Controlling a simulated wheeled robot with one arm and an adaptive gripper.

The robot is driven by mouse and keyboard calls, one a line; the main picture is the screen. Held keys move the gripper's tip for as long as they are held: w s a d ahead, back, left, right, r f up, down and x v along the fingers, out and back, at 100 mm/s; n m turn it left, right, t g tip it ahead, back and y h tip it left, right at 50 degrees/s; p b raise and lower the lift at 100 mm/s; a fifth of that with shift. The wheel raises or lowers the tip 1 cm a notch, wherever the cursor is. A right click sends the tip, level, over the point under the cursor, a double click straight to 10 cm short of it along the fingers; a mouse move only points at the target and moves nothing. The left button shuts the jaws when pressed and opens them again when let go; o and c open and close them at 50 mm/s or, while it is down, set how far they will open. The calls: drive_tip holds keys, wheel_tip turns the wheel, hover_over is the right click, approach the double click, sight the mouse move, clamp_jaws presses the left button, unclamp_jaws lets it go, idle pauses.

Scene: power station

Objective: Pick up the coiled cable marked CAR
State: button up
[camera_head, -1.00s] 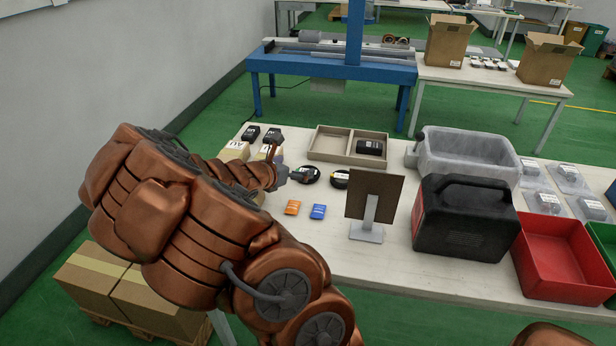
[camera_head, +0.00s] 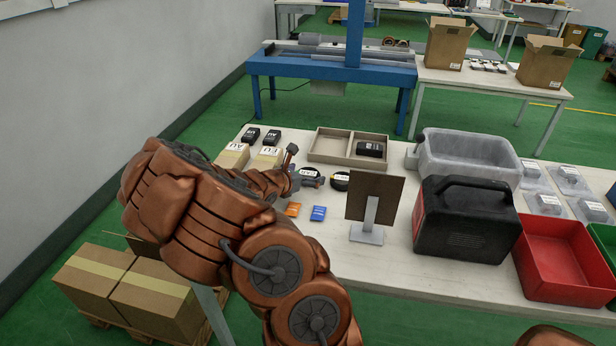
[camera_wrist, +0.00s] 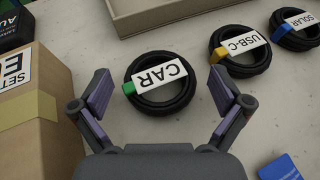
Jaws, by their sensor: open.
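The coiled cable marked CAR (camera_wrist: 160,82) is a black ring with a white label and a green tag, lying flat on the table. In the wrist view it lies between the spread fingers of my gripper (camera_wrist: 160,91), with bare table on both sides of it. The fingers are open and nothing is held. In the head view my gripper (camera_head: 303,167) is at the cable on the left part of the table and partly covers it. I cannot tell the height of the fingertips above the table.
The USB-C cable (camera_wrist: 240,52), with a yellow tag, and the SOLAR cable (camera_wrist: 297,26) lie to the right. A cardboard box marked SET (camera_wrist: 40,100) stands close at left. A divided tray (camera_head: 330,147) is behind. Orange (camera_head: 292,209) and blue (camera_head: 318,212) cards lie in front.

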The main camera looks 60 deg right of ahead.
drive_tip(key=shift+x, duration=0.85)
drive_tip(key=c, duration=1.2)
